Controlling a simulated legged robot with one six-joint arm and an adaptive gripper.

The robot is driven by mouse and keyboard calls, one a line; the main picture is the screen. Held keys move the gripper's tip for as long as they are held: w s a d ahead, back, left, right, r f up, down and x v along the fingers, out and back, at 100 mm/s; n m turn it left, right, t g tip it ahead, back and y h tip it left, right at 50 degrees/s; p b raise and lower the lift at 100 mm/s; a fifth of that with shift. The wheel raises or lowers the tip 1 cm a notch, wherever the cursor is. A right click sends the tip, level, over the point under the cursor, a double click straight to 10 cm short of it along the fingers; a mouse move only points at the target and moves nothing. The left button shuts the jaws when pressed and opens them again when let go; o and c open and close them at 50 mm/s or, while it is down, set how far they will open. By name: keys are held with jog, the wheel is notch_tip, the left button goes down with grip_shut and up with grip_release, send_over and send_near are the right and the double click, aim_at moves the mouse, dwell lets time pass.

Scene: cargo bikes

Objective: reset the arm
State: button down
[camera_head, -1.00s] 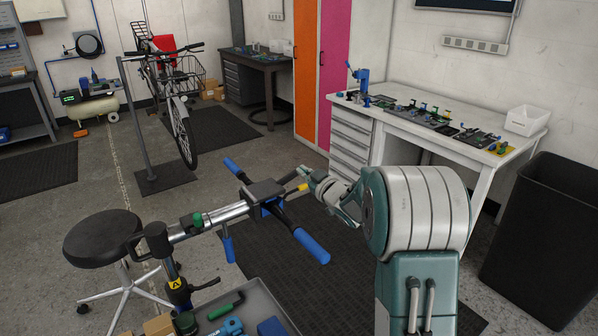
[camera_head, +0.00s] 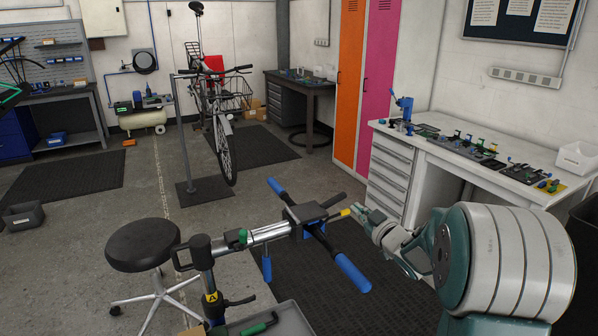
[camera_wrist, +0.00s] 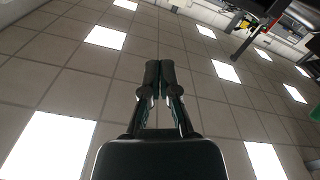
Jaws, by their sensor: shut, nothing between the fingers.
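My gripper (camera_head: 358,209) is in the head view, to the right of the repair stand's clamp head and close to its yellow-tipped lever (camera_head: 344,213). I cannot tell whether they touch. In the wrist view, the two dark fingers of my gripper (camera_wrist: 160,66) are together with nothing between them. They show against the tiled ceiling with its bright light panels. My arm comes in from the lower right of the head view, its large pale and green joint in the foreground.
The repair stand (camera_head: 270,232) with blue handles stands in front, above a grey tray (camera_head: 285,322). A black stool (camera_head: 143,244) is left. A white workbench (camera_head: 450,150) with tools and a dark bin (camera_head: 585,240) are right. A bike (camera_head: 222,140) stands behind; open floor lies left.

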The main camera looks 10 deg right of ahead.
jog(key=s+a+r+m+g+h, duration=0.4)
jog(key=s+r+m+h, duration=0.25)
jog(key=s, duration=0.45)
jog(key=s+a+f+g, duration=0.1)
jog(key=s+a+g, duration=0.1)
jog(key=s, duration=0.6)
jog(key=s+a+f+g+y, duration=0.1)
jog(key=s+a+f+g, duration=0.1)
jog(key=s, duration=0.6)
jog(key=s+a+f+g, duration=0.2)
jog(key=s+a+g, duration=0.2)
jog(key=s, duration=0.3)
jog(key=shift+s+a+f+m+y, duration=0.25)
jog(key=shift+s+a+m+y, duration=0.15)
jog(key=shift+a, duration=0.45)
